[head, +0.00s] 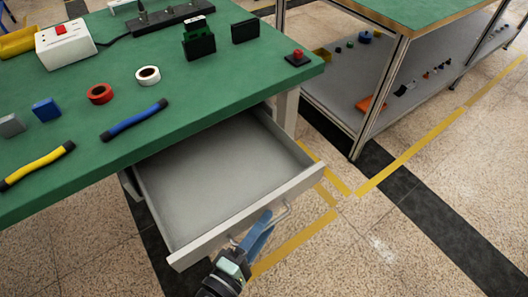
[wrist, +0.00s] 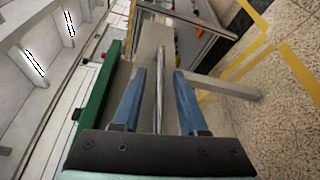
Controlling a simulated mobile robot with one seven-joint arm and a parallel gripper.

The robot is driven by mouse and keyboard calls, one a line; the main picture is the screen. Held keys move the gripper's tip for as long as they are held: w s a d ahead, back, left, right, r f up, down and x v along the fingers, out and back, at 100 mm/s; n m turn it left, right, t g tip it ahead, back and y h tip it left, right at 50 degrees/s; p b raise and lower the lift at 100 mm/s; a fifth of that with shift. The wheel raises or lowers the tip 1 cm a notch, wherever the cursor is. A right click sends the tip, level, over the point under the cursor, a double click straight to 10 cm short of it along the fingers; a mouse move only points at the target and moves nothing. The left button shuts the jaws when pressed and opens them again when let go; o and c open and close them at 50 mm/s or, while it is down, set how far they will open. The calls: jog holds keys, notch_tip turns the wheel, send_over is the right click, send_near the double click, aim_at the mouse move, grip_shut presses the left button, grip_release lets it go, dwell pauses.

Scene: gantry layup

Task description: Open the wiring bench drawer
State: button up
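The grey drawer (head: 215,185) of the green-topped wiring bench (head: 180,100) is pulled well out, and its inside is empty. Its thin metal handle (head: 286,209) is on the front panel. My gripper (head: 266,222), with blue fingers, is at the handle, in front of the drawer face. In the wrist view the handle bar (wrist: 160,88) runs between the two fingers, with a gap on each side. My gripper (wrist: 158,85) is open around the bar. In the head view the fingers hide part of the handle.
A second table with a lower shelf (head: 350,80) stands at the right. The floor right of the drawer is clear.

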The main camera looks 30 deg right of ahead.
dwell(0.3)
jog(key=p+v, duration=0.1)
jog(key=v, duration=1.2)
